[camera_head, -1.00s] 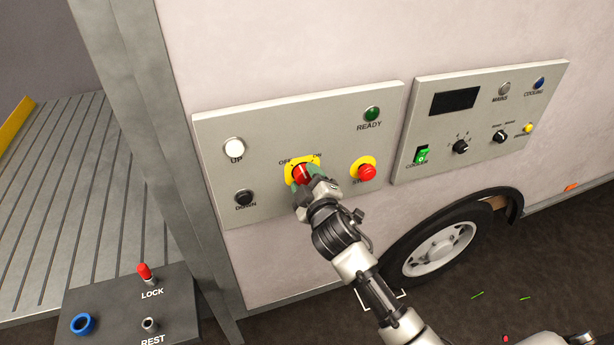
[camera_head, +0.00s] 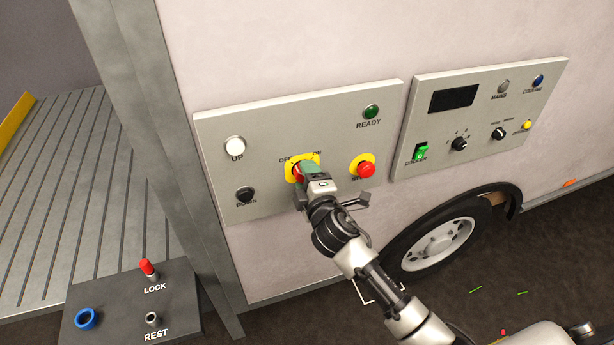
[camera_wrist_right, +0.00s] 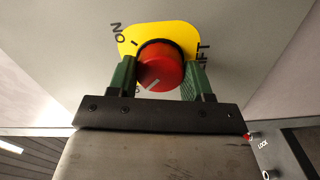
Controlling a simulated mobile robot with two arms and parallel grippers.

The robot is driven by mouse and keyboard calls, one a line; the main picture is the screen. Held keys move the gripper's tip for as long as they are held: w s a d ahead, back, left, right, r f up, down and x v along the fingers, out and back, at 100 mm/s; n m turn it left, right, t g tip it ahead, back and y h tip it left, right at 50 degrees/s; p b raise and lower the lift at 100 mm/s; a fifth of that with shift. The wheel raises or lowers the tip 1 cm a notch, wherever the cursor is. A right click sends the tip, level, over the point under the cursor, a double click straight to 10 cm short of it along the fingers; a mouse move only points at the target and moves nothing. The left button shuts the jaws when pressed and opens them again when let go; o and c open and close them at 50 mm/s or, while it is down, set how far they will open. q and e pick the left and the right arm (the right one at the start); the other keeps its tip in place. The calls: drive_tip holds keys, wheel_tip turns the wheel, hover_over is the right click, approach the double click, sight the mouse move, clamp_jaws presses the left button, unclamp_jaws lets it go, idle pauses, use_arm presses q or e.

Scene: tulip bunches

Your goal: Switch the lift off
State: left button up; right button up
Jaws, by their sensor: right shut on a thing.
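The lift switch is a red rotary knob (camera_wrist_right: 162,66) on a yellow plate (camera_wrist_right: 130,42), on the grey lift panel (camera_head: 215,130). In the wrist view ON shows at the plate's upper left. A white line on the knob slants toward the lower left, near a letter mostly hidden by a finger. My right gripper (camera_head: 304,173) is shut on the knob, with one green finger on each side in the wrist view (camera_wrist_right: 160,80). In the head view the gripper covers most of the knob. My left gripper is not in view.
A red stop button (camera_head: 366,169) sits close right of the gripper. White UP (camera_head: 235,146) and black DOWN (camera_head: 244,195) buttons are at left, the green READY lamp (camera_head: 371,111) above. A second panel (camera_head: 480,160) is further right. A dark LOCK/REST box (camera_head: 190,295) stands lower left.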

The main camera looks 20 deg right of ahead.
drive_tip(key=o, duration=0.9)
drive_tip(key=shift+o, duration=0.2)
drive_tip(key=shift+s, duration=0.1)
drive_tip(key=s+b, duration=0.3)
drive_tip(key=s, duration=0.7)
drive_tip(key=shift+s+d, duration=0.15)
drive_tip(key=shift+s, duration=0.15)
